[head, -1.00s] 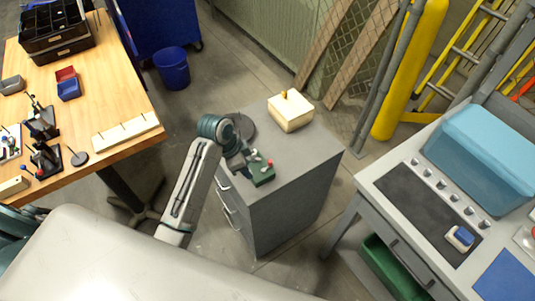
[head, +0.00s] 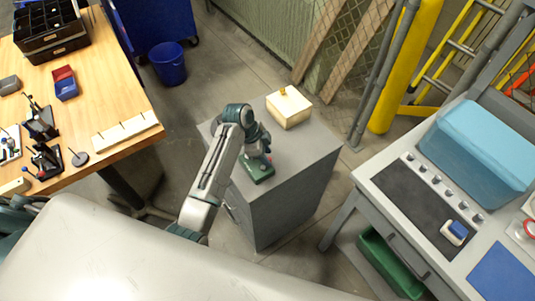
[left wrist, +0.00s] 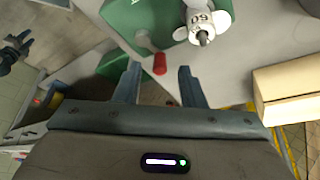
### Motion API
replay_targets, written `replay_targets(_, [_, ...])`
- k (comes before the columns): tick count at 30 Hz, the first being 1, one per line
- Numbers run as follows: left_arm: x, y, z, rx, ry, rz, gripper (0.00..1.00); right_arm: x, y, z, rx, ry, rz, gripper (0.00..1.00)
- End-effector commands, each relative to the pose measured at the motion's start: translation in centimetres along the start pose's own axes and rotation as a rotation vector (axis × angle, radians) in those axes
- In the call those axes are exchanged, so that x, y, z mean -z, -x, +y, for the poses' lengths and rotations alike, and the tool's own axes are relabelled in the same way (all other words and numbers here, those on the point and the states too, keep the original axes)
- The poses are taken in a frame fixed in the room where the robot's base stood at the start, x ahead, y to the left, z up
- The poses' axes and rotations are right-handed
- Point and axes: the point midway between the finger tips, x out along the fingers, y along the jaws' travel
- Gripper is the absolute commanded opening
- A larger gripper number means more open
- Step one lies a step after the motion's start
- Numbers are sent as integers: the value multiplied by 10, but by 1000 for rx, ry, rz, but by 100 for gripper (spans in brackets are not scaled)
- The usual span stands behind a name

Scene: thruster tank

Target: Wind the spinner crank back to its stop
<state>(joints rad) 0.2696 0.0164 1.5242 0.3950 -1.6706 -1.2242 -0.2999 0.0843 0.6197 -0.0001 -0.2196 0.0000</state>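The spinner device stands on the grey cabinet; its green base (head: 257,172) shows below my left gripper (head: 262,152) in the head view. In the left wrist view the green body (left wrist: 135,20) is at the top, with a white bladed spinner (left wrist: 203,22) marked with digits. The red crank knob (left wrist: 160,63) sits just beyond and between the fingertips of my left gripper (left wrist: 158,72). The fingers are apart, with a gap on both sides of the knob; I see no contact. The arm hides much of the device in the head view.
A cream box (head: 289,108) with a brass-coloured knob stands at the cabinet's back. A wooden bench (head: 110,100) is at the left. A grey worktable (head: 365,178) with a blue case (head: 480,145) is at the right. The cabinet's front right top is bare.

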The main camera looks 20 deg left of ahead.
Motion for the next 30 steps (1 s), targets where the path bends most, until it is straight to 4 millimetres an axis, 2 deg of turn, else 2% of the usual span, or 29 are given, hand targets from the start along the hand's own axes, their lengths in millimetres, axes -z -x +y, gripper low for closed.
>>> replay_targets(6, [0,-15,0,0,0,-2,37,0,3,0,0,0,-1,36])
replay_targets(14, [0,-16,0,1,0,-1,37,0,3,-4,4,-2,-1,36])
replay_targets(18, [0,-16,0,1,0,-1,9,0,3,-8,8,-3,-1,36])
replay_targets(20, [0,-16,0,1,0,-1,0,0,3,-8,9,-4,-1,36])
replay_targets(30, [0,-16,1,-13,-30,-1,0,0,5,-6,7,-3,0,36])
